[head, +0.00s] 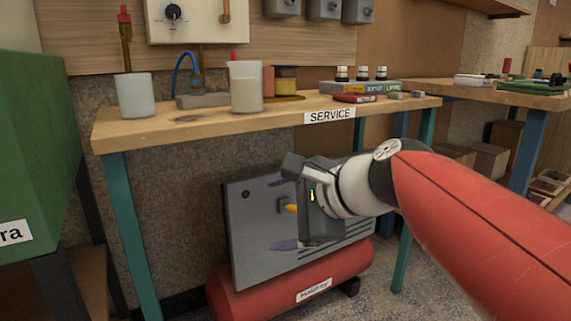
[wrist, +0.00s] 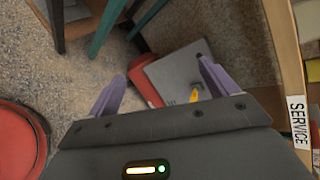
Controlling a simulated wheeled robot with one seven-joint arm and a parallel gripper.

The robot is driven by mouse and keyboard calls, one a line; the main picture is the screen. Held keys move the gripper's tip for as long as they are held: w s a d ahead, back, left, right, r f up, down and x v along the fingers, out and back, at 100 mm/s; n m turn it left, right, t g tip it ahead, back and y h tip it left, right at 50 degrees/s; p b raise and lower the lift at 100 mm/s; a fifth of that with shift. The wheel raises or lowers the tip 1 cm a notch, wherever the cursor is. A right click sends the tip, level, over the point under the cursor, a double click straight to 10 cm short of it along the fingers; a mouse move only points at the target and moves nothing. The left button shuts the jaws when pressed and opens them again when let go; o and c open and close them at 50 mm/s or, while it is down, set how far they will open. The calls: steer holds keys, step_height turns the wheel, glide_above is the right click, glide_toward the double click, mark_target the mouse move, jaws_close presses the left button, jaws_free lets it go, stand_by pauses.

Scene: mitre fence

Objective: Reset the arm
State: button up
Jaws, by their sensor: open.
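My gripper (wrist: 160,90) is open in the wrist view, with its two purple fingers spread wide and nothing between their tips. In the head view my gripper (head: 287,228) is in front of the grey panel of a red compressor (head: 290,285), below the top of the service bench (head: 280,124). My red arm reaches in from the right. The fingers are partly hidden by the gripper's body in the head view.
A green cabinet (head: 40,150) stands at the left. A second bench (head: 480,92) stands at the right.

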steer(key=s+d+f+n+g+h, duration=0.1)
steer(key=s+d+f+n+h, duration=0.4)
steer(key=s+d+f+n, duration=0.3)
steer(key=s+d+f+n+g+h, duration=0.1)
steer(key=s+d+f+n+h, duration=0.3)
steer(key=s+d+f+n, duration=0.5)
step_height(320, 180, up, 10)
steer(key=w+a+m+p, duration=0.1)
steer(key=w+m+p, duration=0.1)
steer(key=p, duration=1)
steer(key=shift+w+f+m, duration=0.15)
steer(key=shift+w+m, duration=0.1)
steer(key=shift+m, duration=0.35)
steer(key=shift+a, duration=0.1)
